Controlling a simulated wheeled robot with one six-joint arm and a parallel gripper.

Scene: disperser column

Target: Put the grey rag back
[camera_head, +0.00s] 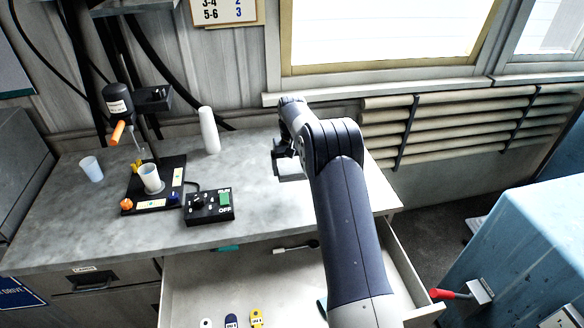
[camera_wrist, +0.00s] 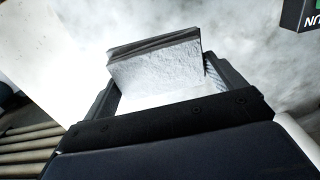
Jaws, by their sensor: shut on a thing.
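The grey rag (camera_wrist: 158,66) is a pale, folded piece with a darker edge, held between the fingers of my gripper (camera_wrist: 165,85) in the wrist view. In the head view my gripper (camera_head: 284,160) is over the right part of the grey counter (camera_head: 255,205), with the pale rag (camera_head: 291,172) just below it. I cannot tell whether the rag touches the counter. My arm hides part of the counter and of the open drawer below.
The disperser stand (camera_head: 170,195) with a white cup (camera_head: 149,178) is on the left. A control box (camera_head: 209,206), a white cylinder (camera_head: 209,130) and another cup (camera_head: 91,168) stand nearby. The open drawer (camera_head: 200,280) holds several small items. A blue cabinet (camera_head: 510,250) is at right.

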